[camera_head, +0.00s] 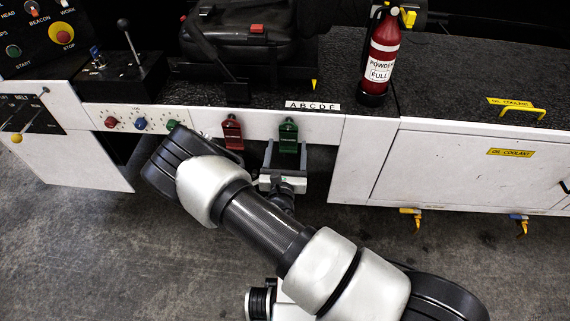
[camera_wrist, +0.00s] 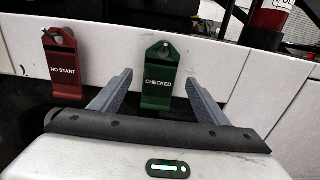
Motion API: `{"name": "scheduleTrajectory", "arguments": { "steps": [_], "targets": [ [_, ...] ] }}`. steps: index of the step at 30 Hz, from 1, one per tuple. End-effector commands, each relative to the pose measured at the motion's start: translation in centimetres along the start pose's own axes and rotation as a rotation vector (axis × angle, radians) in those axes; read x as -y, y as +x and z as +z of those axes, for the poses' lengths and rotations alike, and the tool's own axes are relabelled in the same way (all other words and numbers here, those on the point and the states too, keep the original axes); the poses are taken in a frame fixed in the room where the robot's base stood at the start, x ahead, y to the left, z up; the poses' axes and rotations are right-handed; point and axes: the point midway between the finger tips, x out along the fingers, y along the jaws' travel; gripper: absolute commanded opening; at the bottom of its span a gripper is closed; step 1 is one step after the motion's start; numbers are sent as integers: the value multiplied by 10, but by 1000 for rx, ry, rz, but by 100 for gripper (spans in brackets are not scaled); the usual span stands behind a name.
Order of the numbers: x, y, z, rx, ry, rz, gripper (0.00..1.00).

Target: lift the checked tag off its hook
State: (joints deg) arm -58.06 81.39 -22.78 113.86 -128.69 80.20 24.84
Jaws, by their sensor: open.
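The green tag marked CHECKED (camera_wrist: 158,80) hangs on the white side panel of the loader. It also shows in the head view (camera_head: 288,137), to the right of a red tag. My gripper (camera_wrist: 158,90) is open, with one finger on each side of the green tag in the wrist view. In the head view my gripper (camera_head: 285,160) is just below and in front of the tag. Whether the fingers touch the tag cannot be told. The hook shows only as a small spot at the tag's top hole.
A red NO START tag (camera_wrist: 62,66) hangs close to the left. A red powder extinguisher (camera_head: 382,58) stands on the black deck (camera_head: 450,80) above right. Colored knobs (camera_head: 141,123) and a lever box (camera_head: 120,75) are at left. Open floor lies below the panel.

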Motion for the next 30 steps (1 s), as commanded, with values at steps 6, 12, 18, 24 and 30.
{"name": "scheduleTrajectory", "arguments": {
  "steps": [6, 12, 18, 24, 30],
  "targets": [
    [0, 29, 0, 1, 1, -1, 69],
    [0, 38, 0, 0, 0, 0, 69],
    [0, 38, 0, 0, 0, 0, 69],
    [0, 38, 0, 0, 0, 0, 40],
    [0, 38, 1, 1, 0, 0, 24]
  ]
}}
